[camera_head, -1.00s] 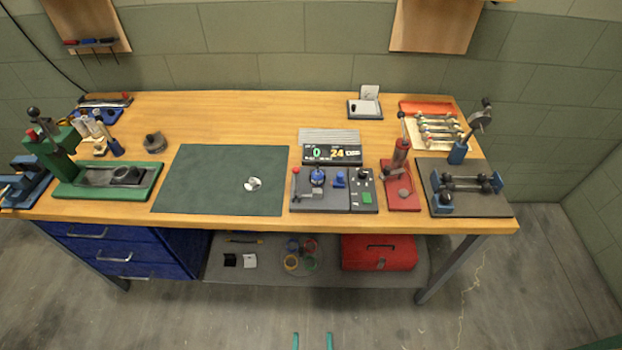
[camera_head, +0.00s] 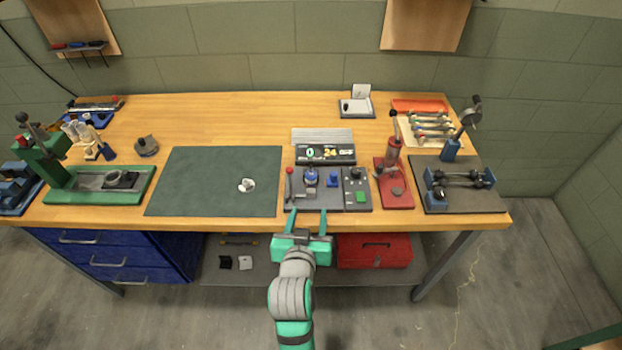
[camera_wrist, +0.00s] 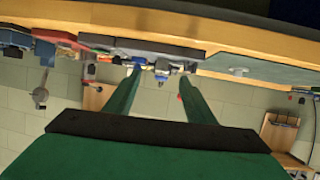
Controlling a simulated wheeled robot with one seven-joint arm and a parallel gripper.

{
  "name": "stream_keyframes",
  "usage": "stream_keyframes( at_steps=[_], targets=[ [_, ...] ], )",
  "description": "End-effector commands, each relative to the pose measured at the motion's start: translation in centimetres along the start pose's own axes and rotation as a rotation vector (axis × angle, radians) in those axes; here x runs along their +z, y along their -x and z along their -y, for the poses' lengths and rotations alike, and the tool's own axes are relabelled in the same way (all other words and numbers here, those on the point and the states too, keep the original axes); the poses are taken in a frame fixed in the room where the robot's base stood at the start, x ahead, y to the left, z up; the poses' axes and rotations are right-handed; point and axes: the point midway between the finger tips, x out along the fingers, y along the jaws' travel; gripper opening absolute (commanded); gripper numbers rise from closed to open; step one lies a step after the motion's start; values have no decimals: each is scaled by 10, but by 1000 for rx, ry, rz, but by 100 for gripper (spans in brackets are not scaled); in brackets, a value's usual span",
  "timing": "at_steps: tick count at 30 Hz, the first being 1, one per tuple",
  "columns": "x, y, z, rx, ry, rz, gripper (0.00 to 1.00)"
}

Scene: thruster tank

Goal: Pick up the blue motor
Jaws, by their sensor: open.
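Two small blue parts stand on a grey panel station (camera_head: 322,203) near the table's front edge: a rounded blue part (camera_head: 310,177) on the left and a blockier blue part (camera_head: 333,180) right of it. I cannot tell for sure which one is the blue motor. My gripper (camera_head: 306,220) is open and empty, at the front of the station, with its fingers pointing toward the bench. In the wrist view, which is upside down, blue parts (camera_wrist: 162,78) show beyond the fingertips, small and partly hidden.
A green mat (camera_head: 213,192) with a small white-grey part (camera_head: 246,185) lies to the left. A red press (camera_head: 393,170) stands close on the right. A red toolbox (camera_head: 374,250) sits on the shelf below.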

Motion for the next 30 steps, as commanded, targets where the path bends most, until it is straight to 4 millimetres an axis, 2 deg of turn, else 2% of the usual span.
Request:
stream_keyframes(
  at_steps=[1,3,9,19,26,30],
  targets=[
    [-15,-4,2,5,-11,-3,50],
    [-26,-7,4,12,-24,5,50],
    [-44,-12,6,26,-46,18,50],
    [-44,-55,5,29,-47,22,50],
    [-44,-70,6,27,-47,21,50],
    [-44,-87,9,27,-47,22,50]
  ],
)
